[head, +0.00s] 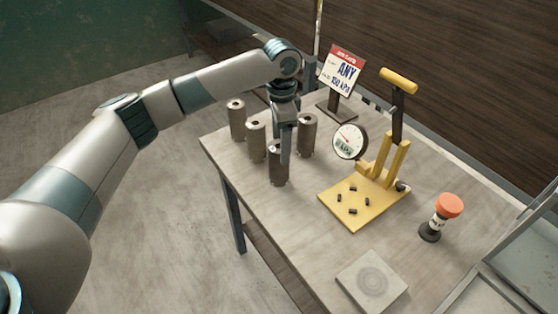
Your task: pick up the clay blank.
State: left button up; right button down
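Several dark grey-brown cylinders, which look like the clay blanks, stand upright at the table's far left part. They are a far-left one (237,122), a middle one (256,145), a front one (276,174) and a right one (308,138). My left gripper (285,156) points down at the front cylinder, and a finger overlaps its upper part. Whether the fingers touch or grip it, and how far apart they are, cannot be made out. My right gripper is out of view.
On the table (262,205) stand a yellow lever press (345,212), a round gauge (350,140), a sign (343,72) and an orange-topped tool (448,207). A square slab (371,281) lies near the front. Bare tabletop lies between the cylinders and the slab.

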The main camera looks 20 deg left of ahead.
aim_at(279, 164)
pick_arm(q)
jog(key=shift+f, duration=1.55)
jog(key=shift+p, duration=0.3)
jog(key=f+p, duration=0.1)
jog(key=f, duration=0.1)
jog(key=s+f+p, duration=0.1)
jog(key=f, duration=0.1)
jog(key=shift+a, duration=0.2)
jog(key=shift+w+f, duration=0.1)
jog(key=shift+f, duration=0.55)
jog(key=shift+r, duration=0.1)
jog(key=c, duration=1.6)
